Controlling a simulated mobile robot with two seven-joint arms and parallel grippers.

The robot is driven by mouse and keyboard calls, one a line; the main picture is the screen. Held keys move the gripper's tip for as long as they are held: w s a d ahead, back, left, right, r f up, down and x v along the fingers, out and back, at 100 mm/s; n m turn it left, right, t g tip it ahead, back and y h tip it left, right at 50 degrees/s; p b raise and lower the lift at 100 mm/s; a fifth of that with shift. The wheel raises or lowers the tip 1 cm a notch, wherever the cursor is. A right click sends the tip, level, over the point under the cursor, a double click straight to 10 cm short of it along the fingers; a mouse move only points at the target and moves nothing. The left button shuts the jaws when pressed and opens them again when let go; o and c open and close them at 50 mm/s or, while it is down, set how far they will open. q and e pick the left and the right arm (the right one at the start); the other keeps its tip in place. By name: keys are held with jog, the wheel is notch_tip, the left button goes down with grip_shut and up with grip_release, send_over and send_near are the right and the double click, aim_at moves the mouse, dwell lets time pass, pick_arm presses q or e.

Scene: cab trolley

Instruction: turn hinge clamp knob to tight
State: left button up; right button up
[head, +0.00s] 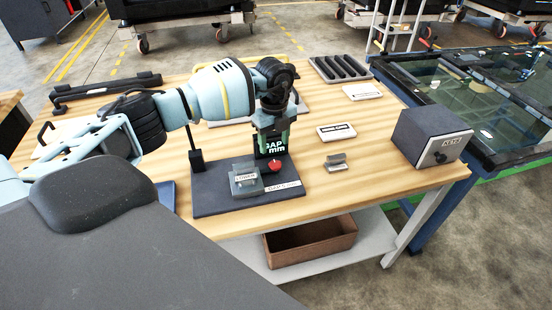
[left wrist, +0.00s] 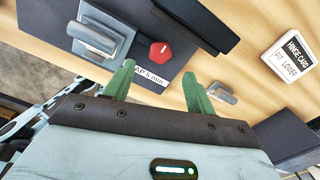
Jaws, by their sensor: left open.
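The red knob (head: 274,165) sits on the dark fixture board (head: 215,203), right of a grey clamp block (head: 245,184). A dark display panel (head: 274,146) reading "GAP mm" stands behind the knob. My left gripper (head: 274,138) is above the knob, in front of the panel in the picture. In the left wrist view its green fingers (left wrist: 160,82) are spread and empty. The knob (left wrist: 160,54) appears just beyond the fingertips, between their lines, apart from both. The clamp block (left wrist: 98,38) is left of it there. My right gripper is not in view.
A small grey bracket (head: 335,161) and a white card (head: 336,131) lie right of the board. A grey box (head: 430,137) stands at the table's right end. A black slotted tray (head: 340,69) is at the back.

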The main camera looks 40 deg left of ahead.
aim_at(275, 163)
pick_arm(q)
notch_tip(275, 163, down, 6)
jog(key=shift+d+f, duration=0.1)
jog(key=shift+f, duration=0.65)
jog(key=shift+c, duration=0.4)
jog(key=c, duration=0.9)
